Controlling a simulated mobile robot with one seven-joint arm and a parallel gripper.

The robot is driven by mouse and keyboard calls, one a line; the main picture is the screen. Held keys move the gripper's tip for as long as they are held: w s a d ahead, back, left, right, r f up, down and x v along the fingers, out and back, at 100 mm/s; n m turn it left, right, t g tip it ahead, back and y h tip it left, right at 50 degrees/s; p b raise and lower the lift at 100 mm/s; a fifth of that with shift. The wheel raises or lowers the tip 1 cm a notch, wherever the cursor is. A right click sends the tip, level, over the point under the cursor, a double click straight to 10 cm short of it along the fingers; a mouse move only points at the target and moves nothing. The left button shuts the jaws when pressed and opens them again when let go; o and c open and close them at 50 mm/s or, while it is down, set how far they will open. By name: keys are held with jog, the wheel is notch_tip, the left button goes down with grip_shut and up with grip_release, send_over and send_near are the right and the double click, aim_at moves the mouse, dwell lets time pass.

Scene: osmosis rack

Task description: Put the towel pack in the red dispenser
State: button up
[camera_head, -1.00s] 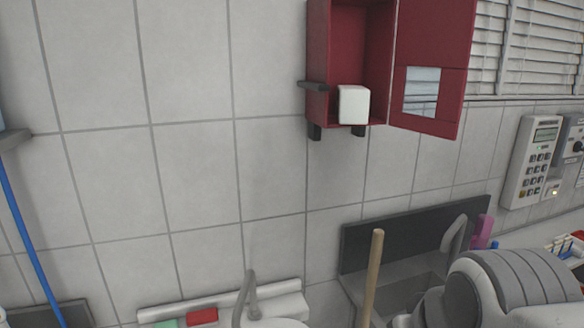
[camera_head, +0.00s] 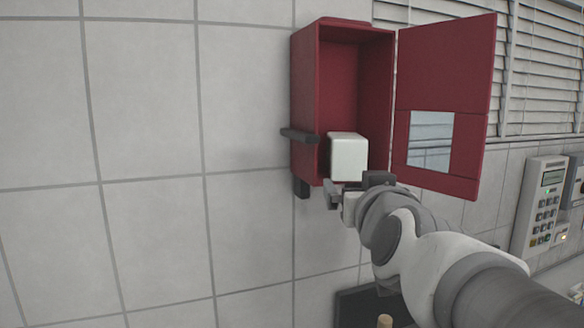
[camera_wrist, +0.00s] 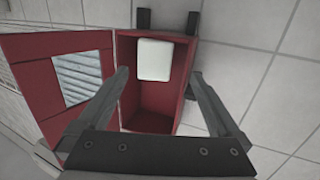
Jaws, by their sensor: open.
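The red dispenser (camera_head: 306,95) is on the tiled wall with its door (camera_head: 447,65) open to the right. A white block, the towel pack (camera_head: 347,157), sits upright at the bottom of the dispenser's inside. My gripper (camera_head: 354,186) is open just in front of and below the pack. In the wrist view the scene is upside down. There the pack (camera_wrist: 155,60) shows between the two spread fingers of my gripper (camera_wrist: 158,75), beyond their tips, with the dispenser (camera_wrist: 150,120) behind. I see no finger closed on the pack.
A dark bracket (camera_head: 299,135) sticks out at the dispenser's left side, and another (camera_head: 301,188) is below it. Blinds (camera_head: 545,70) and a keypad unit (camera_head: 541,205) are to the right. The tiled wall (camera_head: 145,150) on the left is bare.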

aim_at(349, 153)
jog(key=shift+t+h, duration=0.3)
jog(key=shift+t, duration=0.1)
jog(key=w, duration=0.6)
jog(key=w+d+r, duration=0.1)
jog(key=w, duration=0.5)
jog(key=w+d, duration=0.1)
jog(key=w, duration=0.5)
jog(key=shift+w+r, duration=0.2)
jog(key=shift+r, duration=0.15)
jog(key=c, duration=1.2)
jog(key=shift+s, duration=0.1)
jog(key=shift+s+r+b, duration=0.1)
jog(key=shift+s+b, duration=0.1)
jog(key=shift+b, duration=0.1)
jog(key=shift+s+d+r, duration=0.1)
jog(key=shift+s+d, duration=0.05)
jog(key=shift+s, duration=0.15)
